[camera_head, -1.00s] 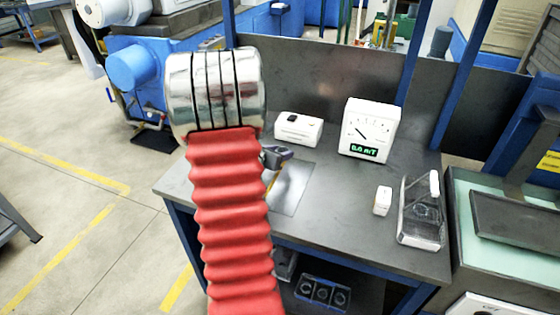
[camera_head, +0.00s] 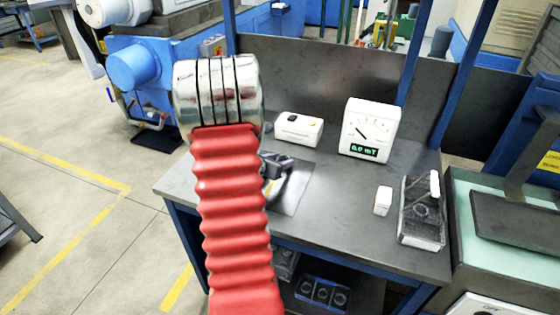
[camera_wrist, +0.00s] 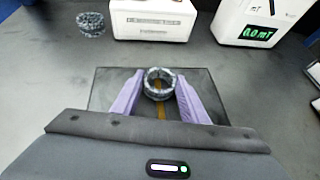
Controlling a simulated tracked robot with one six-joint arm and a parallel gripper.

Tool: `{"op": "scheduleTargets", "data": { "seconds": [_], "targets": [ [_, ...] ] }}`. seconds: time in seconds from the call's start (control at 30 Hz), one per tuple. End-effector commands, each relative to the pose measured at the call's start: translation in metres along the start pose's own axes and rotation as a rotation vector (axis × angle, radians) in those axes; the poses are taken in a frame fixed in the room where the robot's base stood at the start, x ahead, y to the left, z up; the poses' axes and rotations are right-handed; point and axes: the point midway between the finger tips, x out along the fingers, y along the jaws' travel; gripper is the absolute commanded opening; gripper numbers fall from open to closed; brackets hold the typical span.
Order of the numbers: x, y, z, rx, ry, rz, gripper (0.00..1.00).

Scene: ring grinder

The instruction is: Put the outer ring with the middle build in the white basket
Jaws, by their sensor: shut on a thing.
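My gripper (camera_wrist: 160,82) has two purple fingers, shut on a grey metal ring (camera_wrist: 159,95) between their tips, above or on a dark rectangular plate (camera_wrist: 105,88). In the head view my gripper (camera_head: 275,168) shows only partly beside my red arm, over the bench, and the ring there is hard to make out. A second dark ring-like piece (camera_wrist: 90,24) stands on the bench at the upper left of the wrist view. I cannot make out a white basket in either view, nor tell the held ring's build.
A white box (camera_head: 299,129) and a white meter (camera_head: 370,130) reading 0.0 mT stand at the back of the bench. A small white block (camera_head: 383,201) and a grey tray-like fixture (camera_head: 421,225) are at the right. Bare bench lies between them and the plate.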

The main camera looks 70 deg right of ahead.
Motion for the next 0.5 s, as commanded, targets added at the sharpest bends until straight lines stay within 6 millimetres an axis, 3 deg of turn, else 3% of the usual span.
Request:
{"op": "scheduleTargets", "data": {
  "seconds": [0.07, 0.1, 0.33, 0.5],
  "targets": [
    [0.0009, 0.0, -0.0015, 0.0, 0.0, 0.0, 0.11],
    [0.0007, 0.0, -0.0012, 0.0, 0.0, 0.0, 0.43],
    [0.0006, 0.0001, -0.0012, 0.0, 0.0, 0.0, 0.59],
    [0.0005, 0.0002, -0.0012, 0.0, 0.0, 0.0, 0.59]
  ]
}}
